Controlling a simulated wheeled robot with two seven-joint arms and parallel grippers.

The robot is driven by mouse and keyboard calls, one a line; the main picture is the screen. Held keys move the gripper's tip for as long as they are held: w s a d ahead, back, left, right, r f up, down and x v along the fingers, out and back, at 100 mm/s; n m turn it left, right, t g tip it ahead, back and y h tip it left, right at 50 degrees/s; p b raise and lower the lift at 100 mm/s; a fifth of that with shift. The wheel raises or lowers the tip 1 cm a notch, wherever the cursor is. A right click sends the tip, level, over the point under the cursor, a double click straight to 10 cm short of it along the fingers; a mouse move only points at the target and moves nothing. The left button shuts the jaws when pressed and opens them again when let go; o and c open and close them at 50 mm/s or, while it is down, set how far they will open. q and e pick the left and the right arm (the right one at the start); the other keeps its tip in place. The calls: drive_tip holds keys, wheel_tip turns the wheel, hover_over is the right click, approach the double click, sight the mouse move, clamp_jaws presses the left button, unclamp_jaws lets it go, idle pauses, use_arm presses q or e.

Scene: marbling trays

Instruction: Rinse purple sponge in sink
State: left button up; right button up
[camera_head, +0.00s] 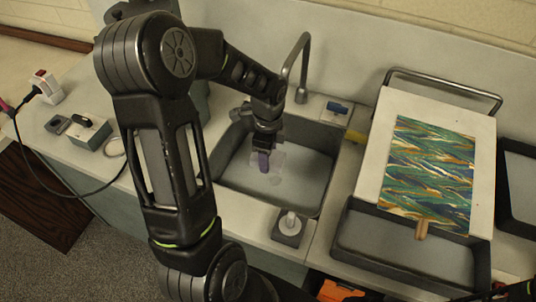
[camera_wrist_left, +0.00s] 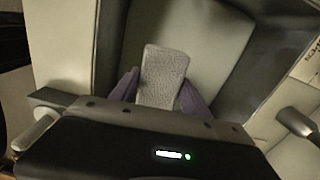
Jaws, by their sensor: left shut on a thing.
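My left gripper (camera_head: 266,142) reaches down over the grey sink (camera_head: 228,152) and is shut on the purple sponge (camera_head: 263,162). The sponge hangs upright inside the sink's outline, below the gripper. A pale, see-through patch shows around it; I cannot tell whether this is water. In the left wrist view, a pale grey-purple textured block, seemingly the sponge (camera_wrist_left: 162,75), stands between two purple side pieces, with the sink basin (camera_wrist_left: 200,40) behind. Whether the sponge touches the sink floor is unclear. My right gripper is not in view.
A curved faucet (camera_head: 303,65) stands at the sink's back edge. A blue item (camera_head: 337,107) lies right of it. A board with a marbled sheet (camera_head: 430,170) rests on a dark tray (camera_head: 345,225) at the right.

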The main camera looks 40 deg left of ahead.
use_arm(q)
drive_tip(key=shift+r, duration=0.1)
wheel_tip(320, 180, up, 2)
drive_tip(key=shift+r+p, duration=0.15)
drive_tip(key=shift+p, duration=0.4)
drive_tip(key=shift+r, duration=1.3)
drive_tip(key=shift+d, duration=0.1)
